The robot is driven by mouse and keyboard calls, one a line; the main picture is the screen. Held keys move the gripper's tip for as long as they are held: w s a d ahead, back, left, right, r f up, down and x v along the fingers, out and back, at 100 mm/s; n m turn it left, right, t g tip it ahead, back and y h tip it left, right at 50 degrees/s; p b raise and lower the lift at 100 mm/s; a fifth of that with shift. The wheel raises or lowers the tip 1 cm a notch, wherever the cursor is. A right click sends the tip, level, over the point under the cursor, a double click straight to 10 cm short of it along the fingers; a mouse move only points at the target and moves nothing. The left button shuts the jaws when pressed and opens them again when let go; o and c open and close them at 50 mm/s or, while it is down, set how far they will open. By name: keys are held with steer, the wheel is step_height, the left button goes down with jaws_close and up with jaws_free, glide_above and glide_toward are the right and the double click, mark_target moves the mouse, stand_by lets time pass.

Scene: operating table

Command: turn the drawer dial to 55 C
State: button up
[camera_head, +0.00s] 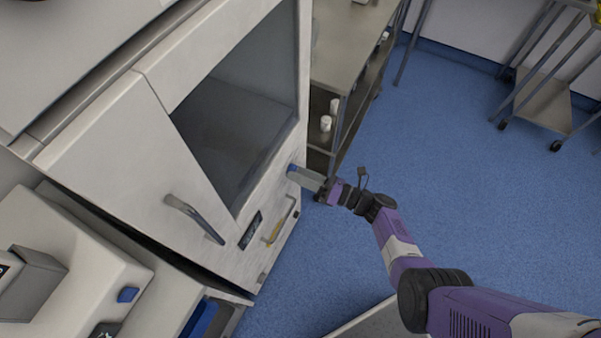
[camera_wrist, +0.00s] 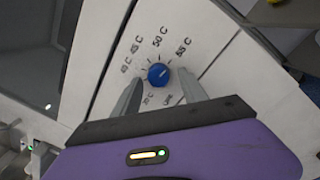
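The blue dial (camera_wrist: 158,74) sits on a pale panel in the wrist view, ringed by printed temperature marks. The 50 C mark (camera_wrist: 160,37) is above it and the 55 C mark (camera_wrist: 184,47) is to its upper right. A small pale pointer line on the dial seems to point to the upper right; its exact setting is too small to tell. My gripper (camera_wrist: 160,77) is open, with one finger on each side of the dial; contact is unclear. In the head view my gripper (camera_head: 305,177) is at the right edge of the white cabinet's front (camera_head: 105,135).
The cabinet has a dark glass window (camera_head: 235,115), a door handle (camera_head: 195,218), a small display (camera_head: 250,230) and a lower handle (camera_head: 281,222). A metal shelf cart (camera_head: 345,45) stands close behind my gripper. Blue floor (camera_head: 460,170) to the right is free.

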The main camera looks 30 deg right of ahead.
steer(key=shift+d+r, duration=0.1)
steer(key=v, duration=0.7)
steer(key=shift+s, duration=0.3)
steer(key=shift+d, duration=0.1)
stand_by(0.4)
